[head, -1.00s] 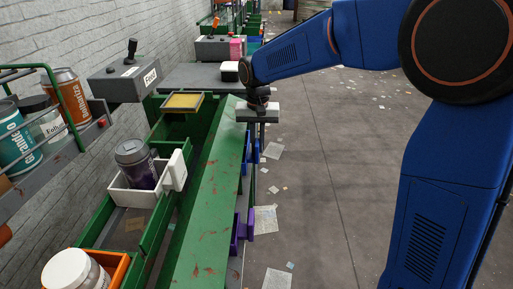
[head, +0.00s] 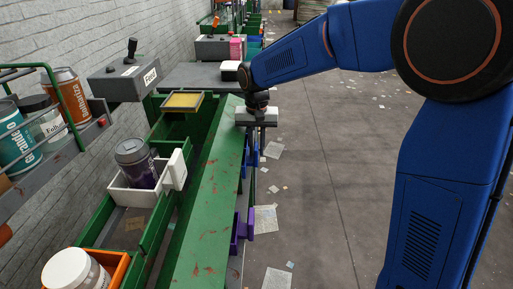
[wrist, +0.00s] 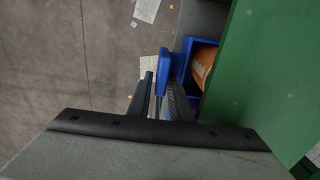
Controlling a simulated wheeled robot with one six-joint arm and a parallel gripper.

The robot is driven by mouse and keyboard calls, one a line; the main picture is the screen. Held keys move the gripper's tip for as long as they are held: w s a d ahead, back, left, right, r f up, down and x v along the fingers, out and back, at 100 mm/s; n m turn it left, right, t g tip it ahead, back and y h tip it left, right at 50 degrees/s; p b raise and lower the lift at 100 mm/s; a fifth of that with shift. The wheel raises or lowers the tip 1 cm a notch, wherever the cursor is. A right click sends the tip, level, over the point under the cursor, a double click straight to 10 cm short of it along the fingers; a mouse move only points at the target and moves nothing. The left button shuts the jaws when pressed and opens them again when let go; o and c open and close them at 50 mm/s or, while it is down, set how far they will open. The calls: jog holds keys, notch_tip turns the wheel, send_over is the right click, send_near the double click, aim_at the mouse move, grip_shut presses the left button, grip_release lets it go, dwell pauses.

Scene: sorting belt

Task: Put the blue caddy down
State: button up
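The blue caddy (wrist: 205,46) is in the wrist view, beside the green side wall, with an orange item (wrist: 203,66) inside it. Its upright blue handle plate (wrist: 164,72) stands out toward the aisle. My gripper (wrist: 160,82) has its two dark fingers either side of this plate. A narrow gap shows between the left finger and the plate; I cannot tell whether the right finger touches it. In the head view the blue caddy's handle (head: 254,153) shows at the outer side of the green belt frame, below my gripper (head: 257,117). The caddy's underside is hidden.
A purple handle (head: 240,230) juts from the same side, nearer me. A white caddy (head: 136,198) with a dark jar and an orange caddy (head: 118,268) with a white-lidded jar sit left of the green panel (head: 208,205). The aisle floor (head: 335,180) has only scattered paper.

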notch_tip(320, 180, up, 11)
jog(key=shift+r, duration=0.65)
jog(key=shift+d, duration=0.15)
jog(key=s+d+r+t, duration=0.1)
jog(key=s+d, duration=0.6)
jog(key=d, duration=0.3)
jog(key=s+d+r+t, duration=0.1)
jog(key=s+d, duration=0.6)
jog(key=d, duration=0.2)
jog(key=s+d+f+t, duration=0.1)
jog(key=s+d+f, duration=0.3)
jog(key=s, duration=0.4)
jog(key=s+d+f+t, duration=0.1)
jog(key=s+d+f, duration=0.3)
jog(key=s+d, duration=0.2)
jog(key=shift+s+d+f+t, duration=0.15)
jog(key=shift+s+d+t, duration=0.2)
jog(key=shift+s, duration=0.75)
jog(key=shift+a, duration=0.2)
